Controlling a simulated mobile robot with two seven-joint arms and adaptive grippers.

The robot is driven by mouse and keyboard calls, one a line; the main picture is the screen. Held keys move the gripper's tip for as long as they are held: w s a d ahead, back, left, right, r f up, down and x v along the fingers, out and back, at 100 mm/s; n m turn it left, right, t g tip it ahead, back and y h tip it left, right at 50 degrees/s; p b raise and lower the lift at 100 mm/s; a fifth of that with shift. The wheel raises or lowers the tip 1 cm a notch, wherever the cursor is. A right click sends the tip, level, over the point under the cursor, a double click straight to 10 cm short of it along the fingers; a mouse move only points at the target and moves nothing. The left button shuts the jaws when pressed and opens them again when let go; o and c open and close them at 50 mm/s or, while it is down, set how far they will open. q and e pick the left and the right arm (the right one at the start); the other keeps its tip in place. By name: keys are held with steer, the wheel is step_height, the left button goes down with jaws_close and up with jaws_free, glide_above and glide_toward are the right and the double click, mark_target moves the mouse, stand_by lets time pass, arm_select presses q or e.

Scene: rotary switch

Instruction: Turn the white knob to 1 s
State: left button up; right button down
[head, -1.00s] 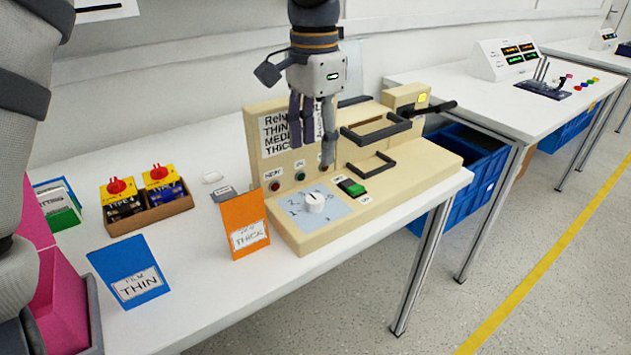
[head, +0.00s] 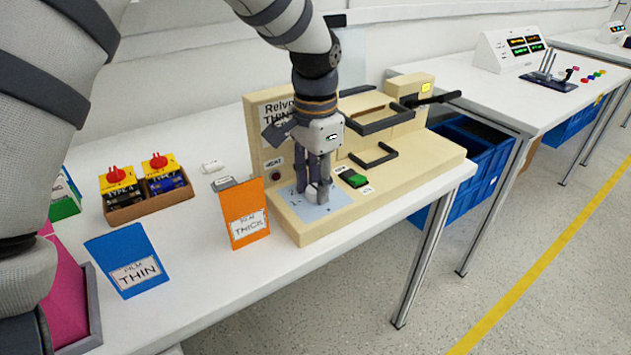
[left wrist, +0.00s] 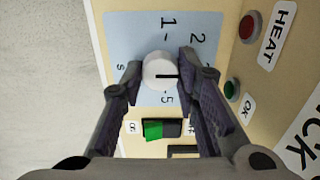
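The white knob (head: 319,191) sits on the light blue dial plate of the beige machine (head: 420,167). It also shows in the left wrist view (left wrist: 159,70). There its black pointer line points to the picture's right. The printed 1 is above the knob, the 2 at upper right, and .5 below. My left gripper (head: 312,192) points down over the dial and partly hides knob and numbers in the head view. In the left wrist view its open fingers (left wrist: 160,72) stand on either side of the knob, with a small gap seeming to show at each side. My right gripper is not in view.
A green switch (head: 354,179) is close beside the dial. An orange THICK holder (head: 243,218) and a blue THIN holder (head: 128,261) stand on the white table. A brown box (head: 150,203) holds units with red knobs. Black handles (head: 374,156) stick up behind the dial.

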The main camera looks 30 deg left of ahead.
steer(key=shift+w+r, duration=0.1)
arm_select(q)
steer(key=shift+r+n+p, duration=0.25)
steer(key=shift+n+p, duration=0.5)
steer(key=shift+n, duration=0.85)
steer(key=shift+n+p, duration=0.3)
steer(key=shift+n, duration=0.6)
steer(key=n, duration=0.2)
steer(key=shift+f+n, duration=0.2)
steer(key=shift+n, duration=0.2)
steer(key=n, duration=0.3)
steer(key=shift+n, duration=0.3)
steer(key=shift+f+n, duration=0.1)
steer(key=shift+n, duration=2.1)
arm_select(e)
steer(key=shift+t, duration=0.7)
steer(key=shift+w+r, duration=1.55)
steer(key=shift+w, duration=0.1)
arm_select(q)
steer(key=o, duration=1.2)
